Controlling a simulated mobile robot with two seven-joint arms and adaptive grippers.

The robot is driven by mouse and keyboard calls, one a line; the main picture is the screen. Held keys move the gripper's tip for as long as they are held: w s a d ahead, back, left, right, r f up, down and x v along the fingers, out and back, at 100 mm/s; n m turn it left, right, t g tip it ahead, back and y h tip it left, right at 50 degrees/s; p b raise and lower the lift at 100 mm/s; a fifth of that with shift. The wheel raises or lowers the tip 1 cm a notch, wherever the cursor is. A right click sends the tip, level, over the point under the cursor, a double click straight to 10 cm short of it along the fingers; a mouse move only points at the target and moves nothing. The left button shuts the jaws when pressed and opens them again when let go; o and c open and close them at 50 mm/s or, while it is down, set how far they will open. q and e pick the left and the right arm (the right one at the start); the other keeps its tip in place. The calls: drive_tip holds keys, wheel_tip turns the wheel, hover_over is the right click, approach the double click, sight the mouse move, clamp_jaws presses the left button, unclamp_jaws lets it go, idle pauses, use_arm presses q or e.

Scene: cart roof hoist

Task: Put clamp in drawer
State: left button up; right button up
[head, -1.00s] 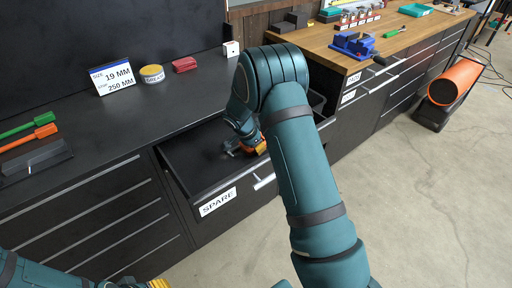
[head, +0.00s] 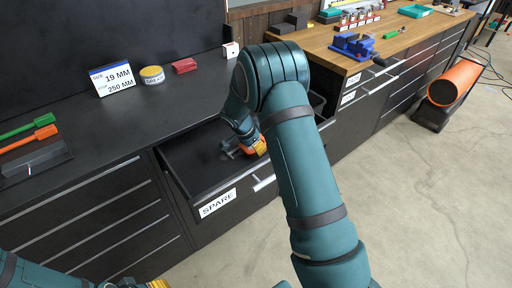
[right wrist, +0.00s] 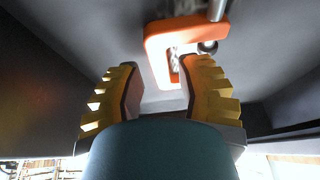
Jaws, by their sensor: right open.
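The orange clamp (right wrist: 160,42) with a grey metal rod lies in the open drawer labelled SPARE (head: 190,160), seen just beyond the fingertips in the right wrist view. My right gripper (right wrist: 158,85) is open inside the drawer, its two yellow ribbed fingers on either side of the clamp's lower end, not closed on it. In the head view the right gripper (head: 256,147) reaches down into the drawer, and my forearm hides part of the drawer. My left gripper (head: 152,284) is only partly visible at the bottom edge; its opening cannot be made out.
The dark countertop holds a size sign (head: 112,78), a yellow round tin (head: 152,75), a red block (head: 184,65) and green and orange tools (head: 30,130). A wooden bench with a blue vise (head: 354,45) stands right. Open floor lies at lower right.

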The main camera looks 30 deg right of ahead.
drive_tip(key=p+v, duration=0.1)
drive_tip(key=v, duration=0.9)
drive_tip(key=shift+r, duration=0.25)
drive_tip(key=shift+a, duration=0.1)
